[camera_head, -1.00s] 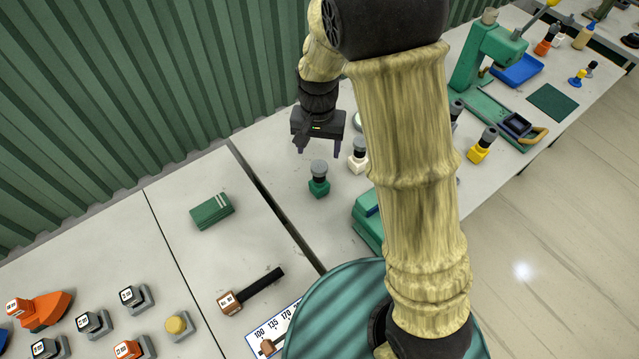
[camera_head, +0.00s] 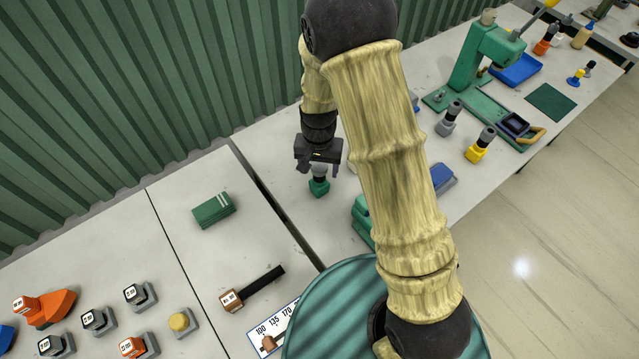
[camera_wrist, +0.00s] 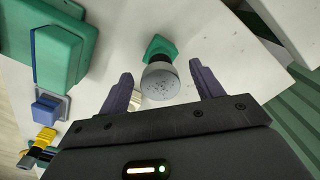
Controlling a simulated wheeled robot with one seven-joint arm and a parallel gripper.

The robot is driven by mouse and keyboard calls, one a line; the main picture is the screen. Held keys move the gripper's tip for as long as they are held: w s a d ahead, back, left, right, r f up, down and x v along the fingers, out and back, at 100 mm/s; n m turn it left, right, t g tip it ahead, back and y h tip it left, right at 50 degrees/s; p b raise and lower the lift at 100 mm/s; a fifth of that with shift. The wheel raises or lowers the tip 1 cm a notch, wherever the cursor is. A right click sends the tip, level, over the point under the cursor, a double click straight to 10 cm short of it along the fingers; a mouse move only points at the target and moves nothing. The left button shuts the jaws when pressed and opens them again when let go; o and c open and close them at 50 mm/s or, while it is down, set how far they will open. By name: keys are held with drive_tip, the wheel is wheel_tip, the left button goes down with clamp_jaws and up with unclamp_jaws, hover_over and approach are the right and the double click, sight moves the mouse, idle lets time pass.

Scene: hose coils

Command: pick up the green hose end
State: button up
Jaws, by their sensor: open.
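The green hose end (camera_head: 319,187) stands upright on the bench, a green block base with a grey round cap. My gripper (camera_head: 319,167) is above it in the head view and partly covers its top. In the wrist view the hose end's grey cap (camera_wrist: 160,82) lies between the two open fingers of my gripper (camera_wrist: 163,85), with its green base (camera_wrist: 160,48) beyond. The fingers are apart from the cap on both sides, and whether they are level with it I cannot tell.
A grey hose end (camera_head: 448,122) and a yellow one (camera_head: 481,147) stand farther right near a green press (camera_head: 487,50). A green box (camera_head: 361,216) is close to the right of the hose end. A green corrugated wall (camera_head: 130,80) runs behind the bench.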

drive_tip(key=shift+w+f+p, duration=0.15)
drive_tip(key=shift+f+p, duration=0.25)
drive_tip(key=shift+f, duration=0.8)
drive_tip(key=shift+w+f+p, duration=0.1)
drive_tip(key=shift+f+p, duration=0.3)
drive_tip(key=shift+f, duration=0.8)
drive_tip(key=c, duration=1.3)
drive_tip(key=shift+o, duration=0.2)
drive_tip(key=shift+r, duration=0.15)
wheel_tip(320, 180, up, 10)
drive_tip(key=shift+f+b, duration=0.1)
drive_tip(key=shift+b, duration=0.95)
